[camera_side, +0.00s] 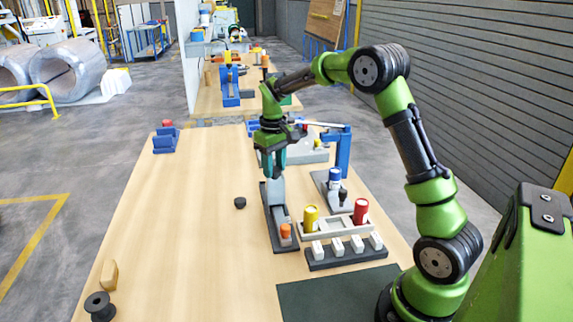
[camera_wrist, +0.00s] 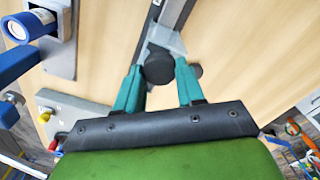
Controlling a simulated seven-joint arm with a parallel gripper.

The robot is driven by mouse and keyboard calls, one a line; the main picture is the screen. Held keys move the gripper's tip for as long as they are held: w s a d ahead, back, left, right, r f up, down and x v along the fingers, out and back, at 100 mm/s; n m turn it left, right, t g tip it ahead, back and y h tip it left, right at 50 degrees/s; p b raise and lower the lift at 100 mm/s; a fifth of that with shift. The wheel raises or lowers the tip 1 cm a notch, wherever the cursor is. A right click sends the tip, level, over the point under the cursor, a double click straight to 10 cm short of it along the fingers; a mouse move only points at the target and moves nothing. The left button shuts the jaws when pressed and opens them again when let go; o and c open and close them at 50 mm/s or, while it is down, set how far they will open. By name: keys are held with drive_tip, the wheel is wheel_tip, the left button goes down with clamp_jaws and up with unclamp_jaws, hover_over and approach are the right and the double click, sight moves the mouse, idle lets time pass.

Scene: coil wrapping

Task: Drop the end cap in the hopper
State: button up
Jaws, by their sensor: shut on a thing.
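A black round end cap (camera_wrist: 158,66) sits between the two teal fingers of my gripper (camera_wrist: 158,73) in the wrist view, and the fingers are shut on it. In the side view my gripper (camera_side: 272,168) points down over the far part of a long dark base (camera_side: 271,229). This base carries a pale grey sloped piece (camera_side: 277,192), which may be the hopper. The held cap is hidden or too small to make out in the side view. I cannot tell how far it is above the grey piece.
A dark disc (camera_side: 240,203) lies on the table left of the base. An orange cylinder (camera_side: 285,231) stands at its near end. To the right are yellow (camera_side: 310,217) and red (camera_side: 361,211) cylinders, a row of white blocks (camera_side: 337,246) and a blue post (camera_side: 343,151). The table's left half is mostly clear.

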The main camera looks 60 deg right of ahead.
drive_tip(key=o, duration=1.1)
drive_tip(key=shift+r, duration=0.1)
wheel_tip(320, 180, up, 17)
drive_tip(key=shift+w+d, duration=0.1)
idle(0.3)
drive_tip(key=s+a+f+m+t+y, duration=0.1)
drive_tip(key=s+a+f+t, duration=0.1)
drive_tip(key=s+a, duration=0.7)
drive_tip(key=s+a+f+t+y, duration=0.1)
drive_tip(key=s+a+f+t, duration=0.2)
drive_tip(key=s+a, duration=0.6)
drive_tip(key=s+t, duration=0.2)
drive_tip(key=s, duration=0.1)
drive_tip(key=shift+s+f+m, duration=0.25)
drive_tip(key=shift+s+m, duration=0.1)
drive_tip(key=shift+m, duration=0.05)
